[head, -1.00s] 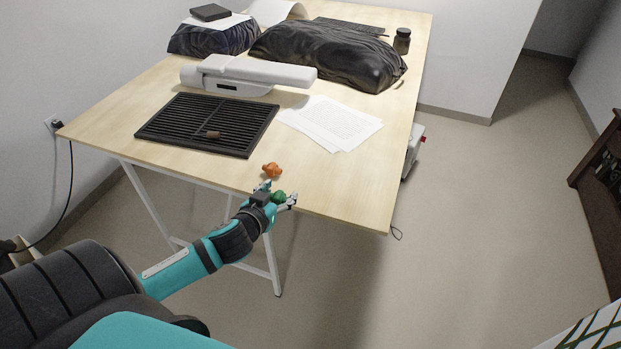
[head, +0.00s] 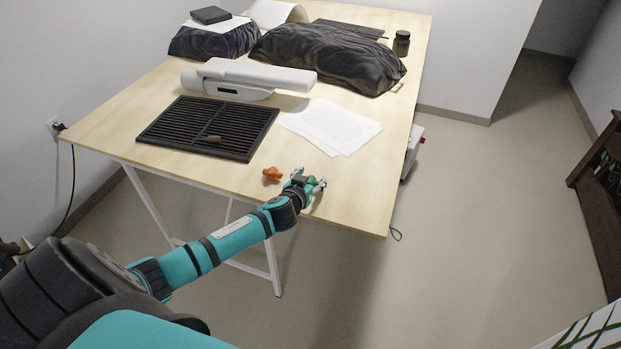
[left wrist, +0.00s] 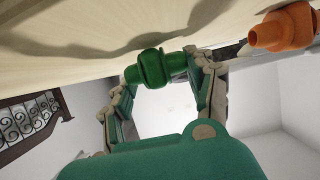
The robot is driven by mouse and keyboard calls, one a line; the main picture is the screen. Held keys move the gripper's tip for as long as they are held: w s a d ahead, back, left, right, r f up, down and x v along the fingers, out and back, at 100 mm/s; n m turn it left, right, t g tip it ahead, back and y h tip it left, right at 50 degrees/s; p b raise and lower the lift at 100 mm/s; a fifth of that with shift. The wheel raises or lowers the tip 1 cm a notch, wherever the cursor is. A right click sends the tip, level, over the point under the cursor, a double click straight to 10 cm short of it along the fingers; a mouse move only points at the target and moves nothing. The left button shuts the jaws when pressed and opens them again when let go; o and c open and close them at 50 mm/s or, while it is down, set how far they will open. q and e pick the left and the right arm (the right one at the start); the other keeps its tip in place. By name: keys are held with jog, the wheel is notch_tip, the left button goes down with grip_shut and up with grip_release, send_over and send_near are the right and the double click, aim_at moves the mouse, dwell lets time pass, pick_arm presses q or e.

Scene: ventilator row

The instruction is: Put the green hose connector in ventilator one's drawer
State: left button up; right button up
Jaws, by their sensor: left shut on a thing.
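The green hose connector (head: 312,181) is between the fingers of my left gripper (head: 311,184), over the front edge area of the wooden table. The left wrist view shows the fingers of my left gripper (left wrist: 163,72) shut on the green connector (left wrist: 152,68), with the tabletop close by. An orange connector (head: 272,174) lies on the table just left of the gripper; it also shows in the left wrist view (left wrist: 283,28). My right gripper is in neither view. I cannot make out a ventilator drawer.
A black slatted tray (head: 165,135) with a small brown piece (head: 214,139) lies on the table (head: 366,190). Papers (head: 335,127), a white device (head: 245,76), dark-covered bundles (head: 330,55) and a dark jar (head: 401,43) stand farther back. The table's front right corner is clear.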

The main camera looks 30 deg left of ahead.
pick_arm(q)
jog(key=shift+s, duration=0.1)
jog(key=shift+f, duration=0.2)
jog(key=o, duration=0.8)
